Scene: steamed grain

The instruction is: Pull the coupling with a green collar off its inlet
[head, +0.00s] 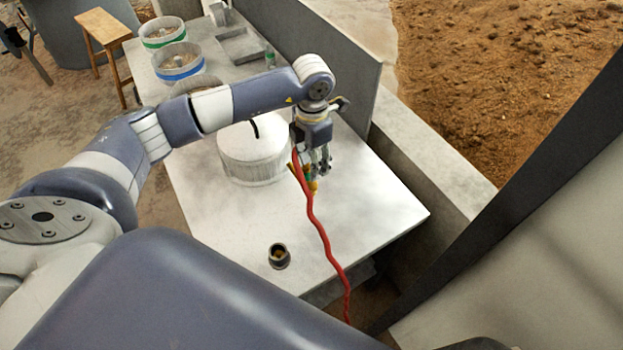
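My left gripper (322,166) points down over the white table, to the right of the lidded white pot. A small fitting with green and yellow parts (312,186) shows at its fingers, partly hidden by them and by the red hose. It looks like the coupling with the green collar. Whether the fingers are closed on it or only beside it is unclear. The red hose (318,228) runs from there down over the table's front edge. A dark round fitting with a brass-coloured centre (279,256) stands apart near the front edge. I cannot make out an inlet under the coupling. My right gripper is not in view.
The white pot (254,160) stands close to the left of my gripper, below my forearm. A green-banded tub (163,34) and a blue-banded tub (178,64) stand at the far end. A grey upright panel (345,75) borders the table's right side. The table's right front (375,205) is clear.

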